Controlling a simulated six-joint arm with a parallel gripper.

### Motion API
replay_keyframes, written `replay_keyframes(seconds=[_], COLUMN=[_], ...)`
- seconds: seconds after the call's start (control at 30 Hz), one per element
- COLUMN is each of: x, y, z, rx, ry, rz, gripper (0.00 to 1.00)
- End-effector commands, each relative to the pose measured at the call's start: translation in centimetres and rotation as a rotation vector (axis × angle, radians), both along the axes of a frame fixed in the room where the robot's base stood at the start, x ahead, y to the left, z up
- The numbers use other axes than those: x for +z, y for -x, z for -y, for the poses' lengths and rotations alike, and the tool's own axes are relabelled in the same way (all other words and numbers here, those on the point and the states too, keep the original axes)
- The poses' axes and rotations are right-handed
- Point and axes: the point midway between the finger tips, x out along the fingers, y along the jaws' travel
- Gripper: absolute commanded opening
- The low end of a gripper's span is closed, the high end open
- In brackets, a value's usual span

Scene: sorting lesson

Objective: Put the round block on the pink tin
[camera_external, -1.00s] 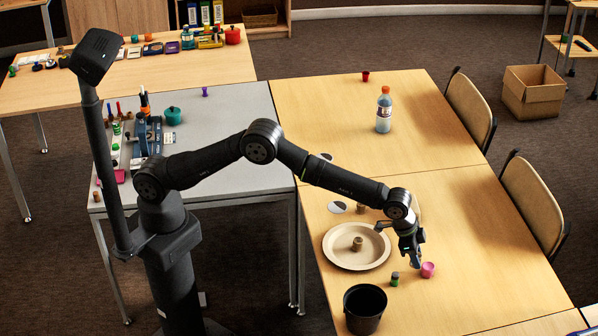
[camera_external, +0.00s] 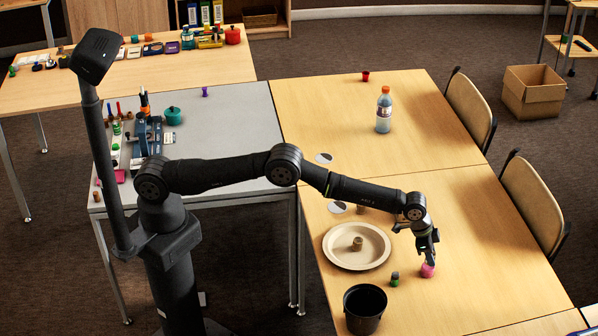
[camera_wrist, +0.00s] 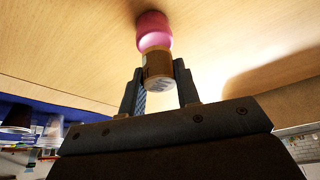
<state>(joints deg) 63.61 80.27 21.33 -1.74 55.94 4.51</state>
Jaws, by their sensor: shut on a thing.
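The pink tin (camera_external: 428,271) stands on the right-hand wooden table; in the wrist view it (camera_wrist: 153,28) shows just beyond the held block. My gripper (camera_external: 431,260) is directly over the tin. In the wrist view my gripper (camera_wrist: 160,92) is shut on a round, wood-coloured block (camera_wrist: 157,66) with pale markings on its end. The block lines up with the tin and looks to be against it or very close; I cannot tell whether they touch. In the outside view the block is mostly hidden by the fingers.
A cream plate (camera_external: 336,254) with a small brown block (camera_external: 357,244) lies left of the tin. A small green-and-dark container (camera_external: 395,279) and a black pot (camera_external: 365,308) stand nearby. A bottle (camera_external: 384,110) stands farther back. The table right of the tin is clear.

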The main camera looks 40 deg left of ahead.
Motion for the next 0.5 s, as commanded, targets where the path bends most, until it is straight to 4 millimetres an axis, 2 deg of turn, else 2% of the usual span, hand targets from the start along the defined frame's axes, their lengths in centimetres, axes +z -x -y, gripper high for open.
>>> replay_keyframes(seconds=[0.03,0.1,0.47,0.5], x=[-0.84,-1.32,-1.68,-1.60], y=[0.02,0.01,0.02,0.02], z=[-0.01,0.00,0.00,0.01], rx=[0.000,0.000,0.000,0.000], ry=[-0.001,0.000,0.000,0.001], rz=[0.000,0.000,0.000,0.000], gripper=[0.08,0.08,0.08,0.37])
